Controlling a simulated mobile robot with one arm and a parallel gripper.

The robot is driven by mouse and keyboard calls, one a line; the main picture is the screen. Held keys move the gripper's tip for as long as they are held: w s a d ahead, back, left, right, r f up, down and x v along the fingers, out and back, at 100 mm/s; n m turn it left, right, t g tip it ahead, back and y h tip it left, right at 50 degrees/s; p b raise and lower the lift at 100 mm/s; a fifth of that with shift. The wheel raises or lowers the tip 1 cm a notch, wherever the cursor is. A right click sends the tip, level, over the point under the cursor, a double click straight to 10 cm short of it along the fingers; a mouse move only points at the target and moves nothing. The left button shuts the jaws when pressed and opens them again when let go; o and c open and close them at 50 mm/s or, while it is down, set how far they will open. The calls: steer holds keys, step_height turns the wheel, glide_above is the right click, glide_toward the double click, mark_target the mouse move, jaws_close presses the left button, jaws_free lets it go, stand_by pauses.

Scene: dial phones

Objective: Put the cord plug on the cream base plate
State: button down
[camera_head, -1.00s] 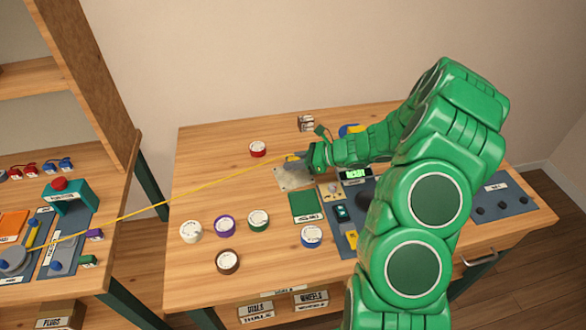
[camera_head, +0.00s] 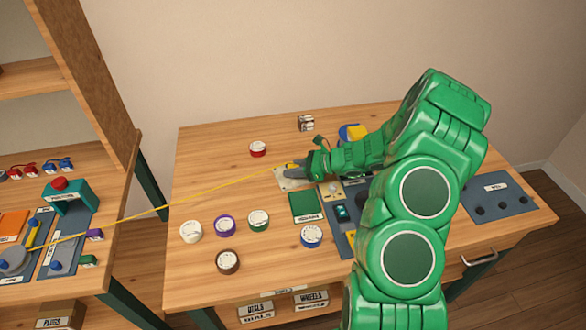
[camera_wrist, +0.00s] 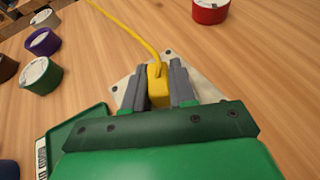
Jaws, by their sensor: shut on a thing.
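The yellow cord plug (camera_wrist: 158,87) is between the two grey fingers of my gripper (camera_wrist: 158,90) in the wrist view, and the gripper is shut on it. The yellow cord (camera_head: 180,198) runs from the plug to the left, across to the other table. The cream base plate (camera_wrist: 122,92) lies on the table below the plug and fingers, which hide its middle. In the head view my gripper (camera_head: 293,168) is over the cream plate (camera_head: 284,182). I cannot tell whether the plug touches the plate.
A green pad (camera_head: 306,206) lies just in front of the plate. A red dial (camera_head: 258,149) is behind and left. White (camera_head: 191,231), purple (camera_head: 225,226) and green (camera_head: 258,220) dials stand at the front left. A blue-grey panel (camera_head: 342,215) is right of the green pad.

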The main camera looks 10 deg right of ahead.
steer(key=c, duration=0.9)
jaws_free()
steer(key=shift+r, duration=0.15)
steer(key=v, duration=1.1)
steer(key=shift+s+d+r, duration=0.15)
steer(key=shift+s+d, duration=0.05)
steer(key=shift+d, duration=0.1)
steer(key=s+a+r+n+g+h, duration=0.4)
steer(key=s+a+r+n+g, duration=0.3)
steer(key=s+a+r+n, duration=0.8)
steer(key=shift+s+d+r+n+h, duration=0.95)
steer(key=shift+s+n+h, duration=0.4)
steer(key=shift+s, duration=2.8)
steer(key=shift+s+d+r+n+h, duration=0.75)
steer(key=shift+s+r+n+h, duration=0.6)
steer(key=shift+s, duration=2.8)
steer(key=shift+s+d+r+n+h, duration=0.95)
steer(key=shift+s+h, duration=0.65)
steer(key=shift+s, duration=2.5)
